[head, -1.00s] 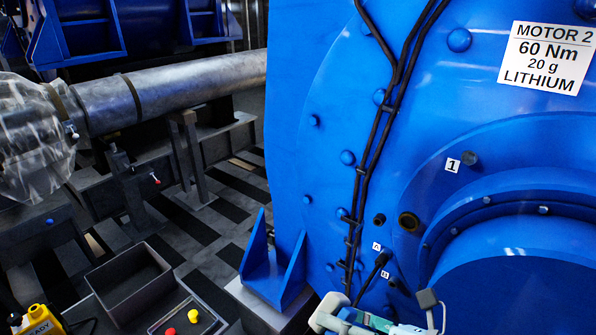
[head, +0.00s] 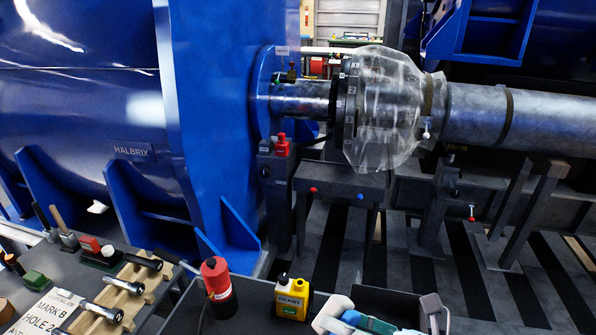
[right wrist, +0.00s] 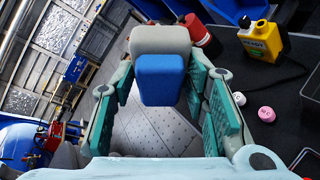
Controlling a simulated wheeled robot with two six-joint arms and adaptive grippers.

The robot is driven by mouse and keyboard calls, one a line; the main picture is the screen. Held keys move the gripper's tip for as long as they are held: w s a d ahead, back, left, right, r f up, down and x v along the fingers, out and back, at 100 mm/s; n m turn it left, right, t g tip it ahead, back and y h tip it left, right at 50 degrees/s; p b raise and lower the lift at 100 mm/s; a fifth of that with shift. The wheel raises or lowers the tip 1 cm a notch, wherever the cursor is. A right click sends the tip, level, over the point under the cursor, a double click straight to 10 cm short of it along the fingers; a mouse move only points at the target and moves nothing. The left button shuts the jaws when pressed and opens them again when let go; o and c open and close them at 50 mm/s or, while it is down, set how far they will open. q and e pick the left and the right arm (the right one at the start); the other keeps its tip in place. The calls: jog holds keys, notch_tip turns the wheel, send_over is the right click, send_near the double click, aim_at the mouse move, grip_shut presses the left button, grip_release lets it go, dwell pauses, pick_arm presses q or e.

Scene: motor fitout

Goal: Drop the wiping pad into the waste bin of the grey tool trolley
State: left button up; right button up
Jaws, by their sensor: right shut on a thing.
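My right gripper (head: 385,323) shows at the bottom edge of the head view, partly cut off. In the right wrist view its teal fingers (right wrist: 160,82) are shut on a blue block with a grey back, which looks like the wiping pad (right wrist: 161,80). The pad is held at the fingertips. An open dark box (head: 400,299), which may be the waste bin, shows behind the gripper in the head view. Its inside is mostly hidden. My left gripper is not in view.
A tool board (head: 60,290) is at lower left. The blue motor (head: 215,120) and covered shaft coupling (head: 385,110) are behind.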

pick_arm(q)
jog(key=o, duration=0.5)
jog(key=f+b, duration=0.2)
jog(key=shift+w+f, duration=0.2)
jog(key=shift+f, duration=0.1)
pick_arm(e)
jog(key=w+d+f+m+t+h+b, duration=0.2)
jog(key=w+d+f+b, duration=0.4)
jog(key=f, duration=0.6)
jog(key=w+d+f+m+t+h+b, duration=0.1)
jog(key=w+d+f+m+h+b, duration=0.1)
jog(key=w+d+f+b, duration=0.5)
jog(key=w+d+f, duration=0.3)
jog(key=d+f, duration=0.2)
jog(key=f, duration=0.1)
jog(key=shift+d+f+t+b, duration=0.2)
jog(key=shift+f+t+b, duration=0.1)
jog(key=shift+t, duration=0.1)
jog(key=o, duration=1.2)
jog(key=shift+r, duration=0.1)
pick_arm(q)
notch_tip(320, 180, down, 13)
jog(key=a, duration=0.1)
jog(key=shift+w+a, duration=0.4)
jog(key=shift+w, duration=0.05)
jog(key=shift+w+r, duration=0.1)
